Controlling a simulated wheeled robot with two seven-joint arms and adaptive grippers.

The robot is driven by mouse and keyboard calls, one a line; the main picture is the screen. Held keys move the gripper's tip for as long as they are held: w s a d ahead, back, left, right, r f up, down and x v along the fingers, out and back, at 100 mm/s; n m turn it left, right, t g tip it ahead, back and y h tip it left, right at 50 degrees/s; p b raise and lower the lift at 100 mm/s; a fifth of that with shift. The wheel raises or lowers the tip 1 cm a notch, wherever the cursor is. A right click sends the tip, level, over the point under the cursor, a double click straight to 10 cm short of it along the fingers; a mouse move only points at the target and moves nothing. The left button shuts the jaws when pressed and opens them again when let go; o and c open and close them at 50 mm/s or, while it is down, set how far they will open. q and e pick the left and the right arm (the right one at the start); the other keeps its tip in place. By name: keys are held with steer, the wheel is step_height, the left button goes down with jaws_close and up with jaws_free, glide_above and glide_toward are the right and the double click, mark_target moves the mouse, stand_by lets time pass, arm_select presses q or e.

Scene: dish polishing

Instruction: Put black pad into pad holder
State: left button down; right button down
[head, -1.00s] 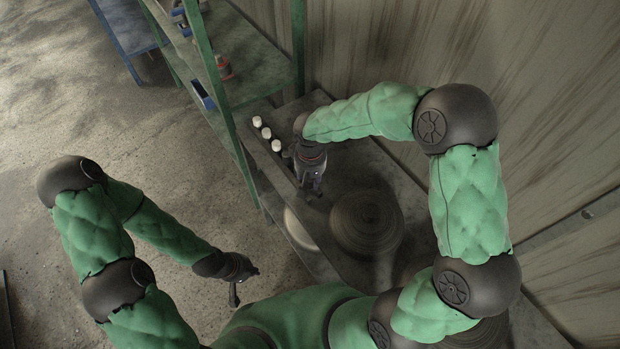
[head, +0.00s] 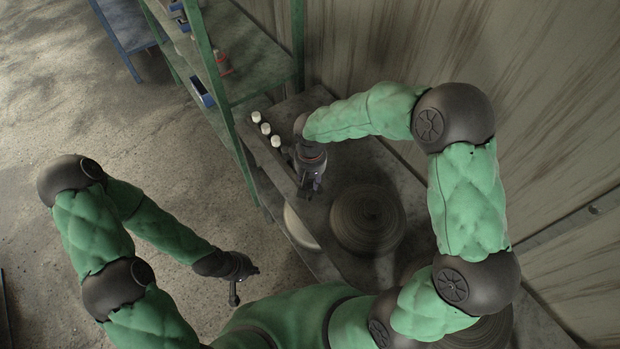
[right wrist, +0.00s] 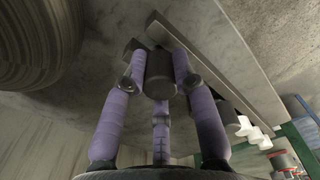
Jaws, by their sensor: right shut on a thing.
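My right gripper (right wrist: 161,85) has purple fingers shut around a black cylindrical pad (right wrist: 159,73) in the right wrist view. In the head view my right gripper (head: 310,188) is over the table, between the white pads and the round stack. A long grey bar (right wrist: 182,50), which may be the pad holder, runs diagonally beyond the held pad. Another dark piece (right wrist: 132,48) shows beside the held pad; I cannot tell what it is. Whether the held pad touches the surface is unclear. My left gripper (head: 235,290) is at the lower left, away from the table; its jaw state is unclear.
Three white pads (head: 265,128) stand in a row along the table's left edge. A green-framed shelf (head: 250,65) stands at the back left. The wall borders the right.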

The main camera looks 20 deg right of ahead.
stand_by(0.3)
steer(key=c, duration=0.9)
jaws_free()
step_height(320, 180, up, 12)
steer(key=shift+s+f, duration=0.1)
